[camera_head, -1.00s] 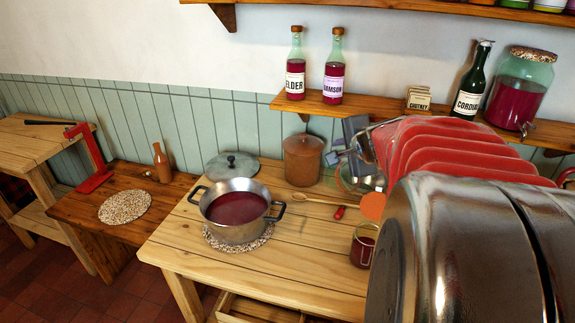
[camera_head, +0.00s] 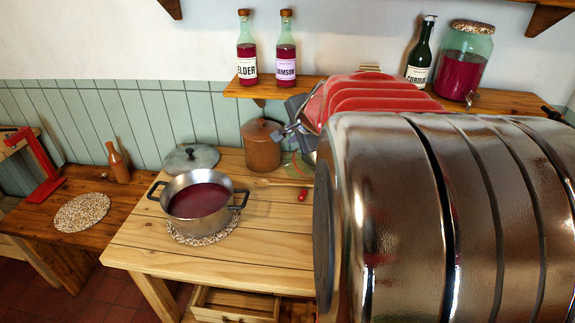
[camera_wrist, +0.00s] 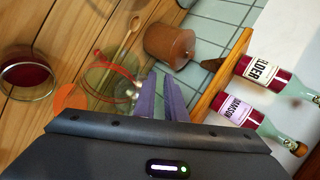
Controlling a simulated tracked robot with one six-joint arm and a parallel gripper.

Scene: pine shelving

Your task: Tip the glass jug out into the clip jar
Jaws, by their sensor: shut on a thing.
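My gripper (camera_wrist: 158,95) is shut; its fingers show at the side of a clear glass vessel (camera_wrist: 105,84), which I take for the glass jug. A thin red line runs round the jug's glass, and I see no body of liquid in it. In the head view my gripper (camera_head: 292,130) is over the back of the pine table, largely hidden by my arm. An open glass vessel with dark red contents (camera_wrist: 28,74), apparently the clip jar, stands left of the jug in the wrist view. An orange disc (camera_wrist: 68,97) lies between them. My arm hides this jar in the head view.
A pot of red liquid (camera_head: 198,201) stands on a speckled mat, with a lid (camera_head: 190,157) and a brown crock (camera_head: 262,145) behind. A wooden spoon (camera_wrist: 124,42) lies near the jug. Bottles (camera_head: 246,62) line the shelf (camera_head: 305,86) above. The pine table's front left is clear.

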